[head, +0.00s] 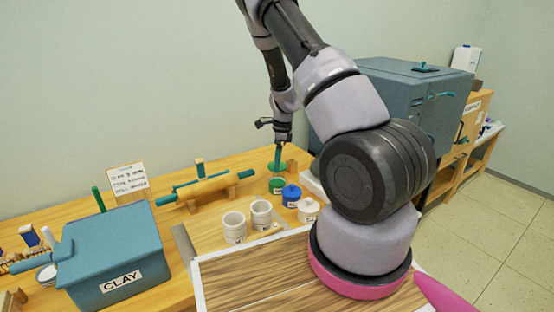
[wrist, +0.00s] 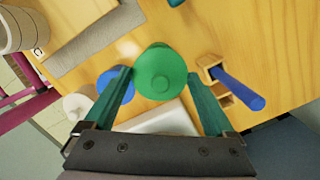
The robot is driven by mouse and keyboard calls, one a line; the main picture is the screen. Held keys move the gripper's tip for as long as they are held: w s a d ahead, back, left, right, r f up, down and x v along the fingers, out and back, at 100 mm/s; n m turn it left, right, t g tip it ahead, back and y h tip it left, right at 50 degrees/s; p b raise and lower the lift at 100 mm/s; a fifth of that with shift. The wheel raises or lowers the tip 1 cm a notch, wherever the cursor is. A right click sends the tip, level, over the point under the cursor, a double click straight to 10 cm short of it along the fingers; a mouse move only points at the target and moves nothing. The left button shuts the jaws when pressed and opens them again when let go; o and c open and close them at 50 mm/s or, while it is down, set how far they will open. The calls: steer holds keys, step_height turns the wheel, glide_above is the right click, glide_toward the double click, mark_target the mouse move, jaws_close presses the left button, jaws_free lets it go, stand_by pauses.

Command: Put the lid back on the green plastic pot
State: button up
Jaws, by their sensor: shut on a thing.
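The green lid (head: 277,167) is in my gripper (head: 278,150), held above the workbench. In the wrist view the round green lid (wrist: 160,72) with its small knob sits between the two teal fingers of my gripper (wrist: 160,76). The green plastic pot (head: 277,186) stands upright on the bench, just below the lid in the head view, with a gap between them. In the wrist view the lid appears to hide the pot. A label shows on the pot's front.
A blue lidded pot (head: 291,196) and a white lidded pot (head: 308,210) stand close to the green pot. Two pale open cups (head: 234,227) are nearer left. A rolling pin (head: 205,186), a blue CLAY bin (head: 112,255) and a grey-blue cabinet (head: 415,95) stand around.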

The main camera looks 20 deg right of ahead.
steer(key=shift+f, duration=2.7)
steer(key=shift+f, duration=0.15)
steer(key=o, duration=1)
steer(key=shift+r, duration=3.5)
jaws_close()
